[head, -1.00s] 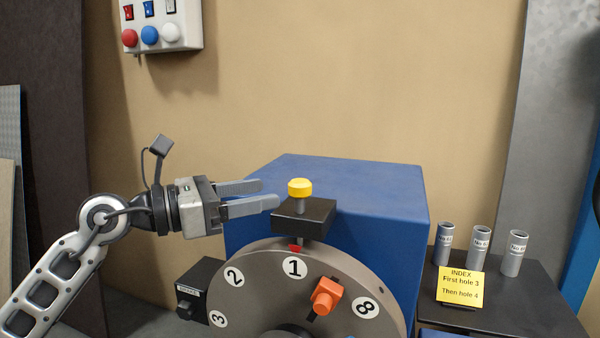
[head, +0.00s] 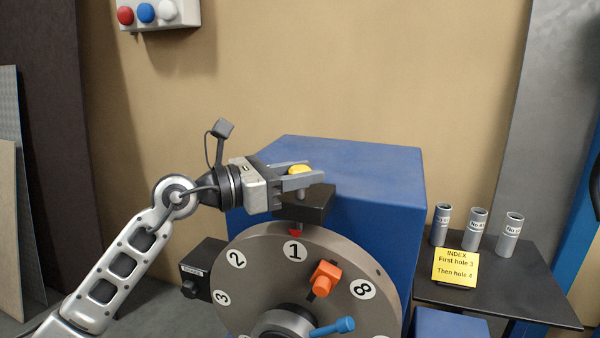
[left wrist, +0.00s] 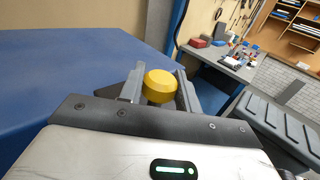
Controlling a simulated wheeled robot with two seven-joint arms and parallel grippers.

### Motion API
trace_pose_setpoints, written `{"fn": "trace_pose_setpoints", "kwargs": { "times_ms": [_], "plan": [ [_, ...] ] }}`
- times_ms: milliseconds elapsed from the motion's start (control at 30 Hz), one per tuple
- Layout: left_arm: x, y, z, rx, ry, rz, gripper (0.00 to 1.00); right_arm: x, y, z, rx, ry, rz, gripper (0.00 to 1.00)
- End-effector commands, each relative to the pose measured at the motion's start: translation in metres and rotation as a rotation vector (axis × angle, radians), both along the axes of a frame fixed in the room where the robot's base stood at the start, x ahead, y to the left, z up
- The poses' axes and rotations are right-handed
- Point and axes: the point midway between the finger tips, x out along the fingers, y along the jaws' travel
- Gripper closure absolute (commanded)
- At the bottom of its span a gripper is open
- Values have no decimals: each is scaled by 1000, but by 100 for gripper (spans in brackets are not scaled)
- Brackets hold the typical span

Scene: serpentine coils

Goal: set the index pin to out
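The index pin has a yellow knob (head: 299,169) on a short grey stem above a black block (head: 308,207). The block sits over the top of the grey index dial (head: 270,262), with a red pointer (head: 296,233) just above number 1. My left gripper (head: 308,172) reaches in from the left, its fingers open on either side of the knob. In the left wrist view the yellow knob (left wrist: 160,86) sits between the two fingers; I cannot tell whether either touches it. The pin's lower end is hidden. My right gripper is not in view.
A blue machine housing (head: 360,170) stands behind the dial. An orange clamp (head: 324,277) and a blue-handled crank (head: 333,327) stick out from the dial's front. A dark side table (head: 510,290) at the right holds three grey cylinders and a yellow note (head: 455,266).

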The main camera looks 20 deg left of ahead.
Motion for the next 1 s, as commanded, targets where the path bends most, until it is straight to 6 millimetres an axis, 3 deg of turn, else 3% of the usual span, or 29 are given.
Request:
{"fn": "trace_pose_setpoints", "kwargs": {
  "times_ms": [133, 333, 567, 600, 667, 1000],
  "plan": [
    [0, 0, 4, 0, 0, 0, 100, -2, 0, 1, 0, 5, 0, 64],
    [0, 1, 29, 1, -1, 0, 100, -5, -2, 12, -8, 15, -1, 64],
    [0, 1, 29, -5, -5, 1, 100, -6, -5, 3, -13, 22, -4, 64],
    [0, 1, 30, -7, -6, 2, 64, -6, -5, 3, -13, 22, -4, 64],
    [0, 1, 30, -7, -6, 1, 47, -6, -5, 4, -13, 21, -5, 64],
    [-1, 2, 26, -1, -1, 1, 45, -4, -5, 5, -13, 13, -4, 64]
  ]
}}
